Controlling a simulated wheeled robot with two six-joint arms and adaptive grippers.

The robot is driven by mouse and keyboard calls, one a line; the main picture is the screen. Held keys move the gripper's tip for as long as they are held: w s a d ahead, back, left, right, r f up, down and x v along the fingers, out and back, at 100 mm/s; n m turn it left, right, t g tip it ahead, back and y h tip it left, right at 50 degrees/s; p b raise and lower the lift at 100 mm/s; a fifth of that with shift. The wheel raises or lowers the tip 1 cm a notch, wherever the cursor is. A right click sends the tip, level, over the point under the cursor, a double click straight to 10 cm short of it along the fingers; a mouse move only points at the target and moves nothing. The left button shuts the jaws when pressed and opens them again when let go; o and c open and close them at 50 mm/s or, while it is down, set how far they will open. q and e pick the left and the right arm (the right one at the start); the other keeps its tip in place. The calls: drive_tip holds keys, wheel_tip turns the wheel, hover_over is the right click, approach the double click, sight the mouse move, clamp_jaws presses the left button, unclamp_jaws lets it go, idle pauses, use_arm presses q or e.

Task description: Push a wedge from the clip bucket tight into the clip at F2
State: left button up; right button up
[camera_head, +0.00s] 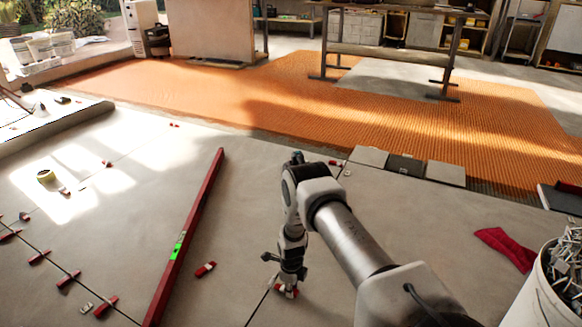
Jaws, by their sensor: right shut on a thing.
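My right gripper (286,284) points down at the floor in the lower middle, over a dark tile joint. It is shut on a small red wedge (290,293), which shows at its fingertips at floor level. The clip there is mostly hidden by the fingers, and I cannot tell how far the wedge sits in it. The clip bucket (540,300), white and full of pale grey clips, stands at the lower right edge. My left gripper is out of view.
A long red spirit level (186,238) lies left of my right gripper, with a loose red wedge (206,269) between. Several red wedges line the joint at lower left. A red cloth (507,248) lies near the bucket. Orange matting (250,90) covers the floor behind.

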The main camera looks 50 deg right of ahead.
sight(278, 287)
drive_tip(key=shift+f, duration=0.1)
idle(0.4)
drive_tip(key=shift+w, duration=0.15)
drive_tip(key=shift+w+a, duration=0.2)
drive_tip(key=shift+w, duration=0.3)
drive_tip(key=shift+w+a, duration=0.15)
drive_tip(key=shift+w, duration=0.35)
drive_tip(key=shift+w+a, duration=0.2)
drive_tip(key=shift+w, duration=0.45)
drive_tip(key=shift+w+a, duration=0.15)
drive_tip(key=shift+w, duration=0.5)
idle(1.0)
drive_tip(key=o, duration=0.9)
drive_tip(key=shift+c, duration=0.2)
wheel_tip(278, 287, up, 12)
